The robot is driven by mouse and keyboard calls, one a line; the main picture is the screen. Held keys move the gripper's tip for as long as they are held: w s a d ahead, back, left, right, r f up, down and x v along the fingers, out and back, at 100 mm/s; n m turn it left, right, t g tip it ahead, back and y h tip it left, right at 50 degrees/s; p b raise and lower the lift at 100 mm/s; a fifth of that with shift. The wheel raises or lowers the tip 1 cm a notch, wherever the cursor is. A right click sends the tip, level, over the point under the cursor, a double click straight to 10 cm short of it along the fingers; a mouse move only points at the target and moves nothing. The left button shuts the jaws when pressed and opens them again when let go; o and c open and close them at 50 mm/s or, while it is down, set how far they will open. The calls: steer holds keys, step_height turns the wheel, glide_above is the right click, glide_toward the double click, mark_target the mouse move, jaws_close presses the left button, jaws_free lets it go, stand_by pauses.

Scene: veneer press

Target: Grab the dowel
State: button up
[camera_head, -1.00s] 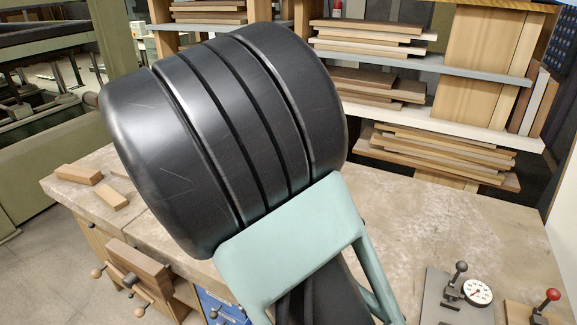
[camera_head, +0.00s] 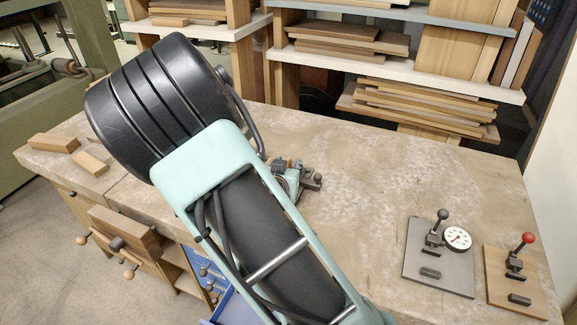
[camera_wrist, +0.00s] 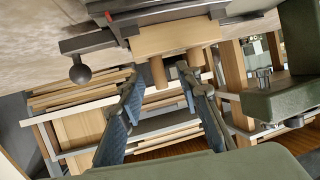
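In the wrist view, two short round wooden pegs stick out from a pale wooden block (camera_wrist: 175,38). One peg (camera_wrist: 158,72) appears between my fingertips, and the other peg (camera_wrist: 195,58) is beside the right finger. Either may be the dowel; I cannot tell which. My gripper (camera_wrist: 158,74) is open, its two blue-padded fingers apart. No contact with a peg is clear. In the head view my arm hides the gripper and most of this spot; a small clamp fixture (camera_head: 311,182) shows just behind the arm.
A grey clamp with a ball knob (camera_wrist: 80,70) is left of the block. On the bench (camera_head: 400,170), a grey plate with a dial gauge (camera_head: 458,238) and a red-knobbed clamp (camera_head: 527,239) stand at right. Loose blocks (camera_head: 54,142) lie at left. Board-filled shelves (camera_head: 390,68) stand behind.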

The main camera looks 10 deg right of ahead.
steer(key=shift+w+d+f, duration=0.1)
steer(key=shift+w, duration=0.1)
steer(key=c, duration=0.8)
steer(key=shift+r, duration=0.2)
